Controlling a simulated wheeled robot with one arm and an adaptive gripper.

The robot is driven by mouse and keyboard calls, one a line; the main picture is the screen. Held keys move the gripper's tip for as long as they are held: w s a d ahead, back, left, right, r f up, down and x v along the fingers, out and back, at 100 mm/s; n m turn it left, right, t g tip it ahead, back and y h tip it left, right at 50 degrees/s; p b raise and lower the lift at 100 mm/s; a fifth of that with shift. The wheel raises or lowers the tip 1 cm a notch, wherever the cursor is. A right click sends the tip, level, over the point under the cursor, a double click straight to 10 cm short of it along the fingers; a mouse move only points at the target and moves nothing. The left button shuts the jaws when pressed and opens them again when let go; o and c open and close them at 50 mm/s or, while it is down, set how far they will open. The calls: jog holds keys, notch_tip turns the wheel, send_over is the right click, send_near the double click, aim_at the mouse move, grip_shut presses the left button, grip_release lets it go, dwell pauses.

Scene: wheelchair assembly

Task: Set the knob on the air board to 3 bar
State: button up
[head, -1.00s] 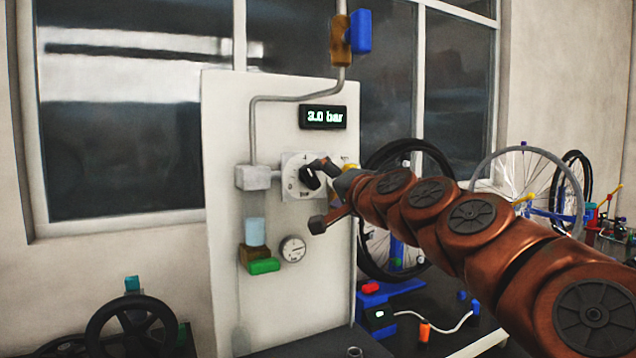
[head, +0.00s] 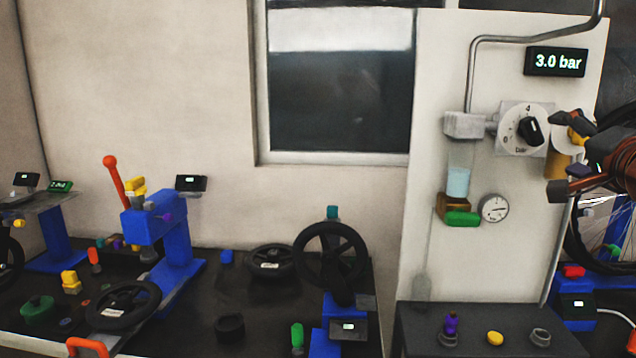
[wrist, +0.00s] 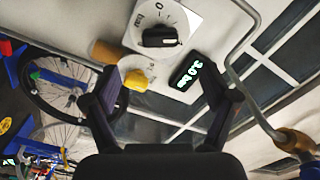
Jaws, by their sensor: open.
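The air board (head: 500,240) is a pale panel at the right in the head view. Its black knob (head: 530,131) sits on a white dial plate (head: 512,149) marked with numbers and "bar". The display (head: 556,62) above it reads 3.0 bar. In the wrist view the knob (wrist: 160,37) and the display (wrist: 187,78) show rotated. My gripper (head: 562,155) is open and empty, to the right of the knob and apart from it. Its two fingers (wrist: 165,85) frame the view below the knob in the wrist picture.
A brown and yellow fitting (head: 560,160) is beside the dial, close to my gripper. A bench (head: 225,285) with blue fixtures and black wheels stands at the left.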

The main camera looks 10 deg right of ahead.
jog(key=w+a+f+n+g+y, duration=0.1)
jog(key=w+a+f+n+y, duration=0.15)
jog(key=a, duration=0.25)
jog(key=w+a+f+n+g+y+p, duration=0.1)
jog(key=w+a+f, duration=0.15)
jog(key=a, duration=0.25)
jog(key=w+a+f+n+g+y, duration=0.1)
jog(key=a+f+n+y, duration=0.1)
jog(key=a+f, duration=0.15)
jog(key=s+a+f+n+g+y+p, duration=0.25)
jog(key=a+f+n+g, duration=0.3)
jog(key=a+f, duration=0.95)
jog(key=s+a+f+n+g, duration=0.1)
jog(key=s+f+g, duration=0.2)
jog(key=s, duration=0.4)
jog(key=s+a+f+n+g+h+p, duration=0.1)
jog(key=s+f+g, duration=0.3)
jog(key=s, duration=0.4)
jog(key=s+a+f+n+g+h+p, duration=0.1)
jog(key=s+a+f+n+g, duration=0.1)
jog(key=s+f, duration=0.3)
jog(key=s+a+g, duration=0.1)
jog(key=s, duration=0.2)
jog(key=shift+f+n, duration=0.4)
